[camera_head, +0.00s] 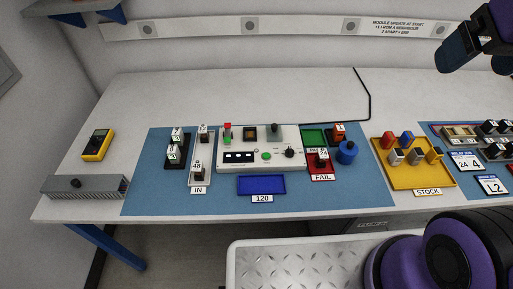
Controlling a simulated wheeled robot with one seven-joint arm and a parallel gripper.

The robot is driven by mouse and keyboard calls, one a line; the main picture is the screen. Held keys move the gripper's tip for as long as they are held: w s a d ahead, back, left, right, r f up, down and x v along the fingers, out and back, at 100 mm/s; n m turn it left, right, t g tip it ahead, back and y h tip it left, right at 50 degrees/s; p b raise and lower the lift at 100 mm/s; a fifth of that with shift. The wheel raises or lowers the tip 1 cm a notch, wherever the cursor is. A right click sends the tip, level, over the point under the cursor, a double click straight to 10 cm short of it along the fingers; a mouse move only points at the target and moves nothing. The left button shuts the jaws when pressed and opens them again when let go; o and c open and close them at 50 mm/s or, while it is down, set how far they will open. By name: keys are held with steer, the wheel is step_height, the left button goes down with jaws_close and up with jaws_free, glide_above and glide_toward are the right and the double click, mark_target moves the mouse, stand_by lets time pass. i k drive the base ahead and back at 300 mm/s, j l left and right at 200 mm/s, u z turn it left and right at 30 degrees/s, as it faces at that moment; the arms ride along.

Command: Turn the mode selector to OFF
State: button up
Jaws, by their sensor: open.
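A white control panel (232,163) stands on the blue mat in the middle of the bench. A small black knob (289,152), apparently the mode selector, sits on its right front part, right of a round green button (266,156). The knob's pointer direction and labels are too small to read. My gripper (480,62) is open at the upper right edge, partly cut off by the frame. It is well apart from the panel and appears empty.
A blue tray (262,193) lies in front of the panel. A red FAIL tray (321,171), a blue knob (347,152) and a yellow STOCK tray (435,183) stand to its right. A grey IN tray (201,180) is left. The bench behind is mostly clear.

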mark_target(290, 152)
steer(key=l+u, duration=0.35)
steer(key=k+l+u, duration=0.1)
steer(key=l+u, duration=0.3)
steer(key=l, duration=0.1)
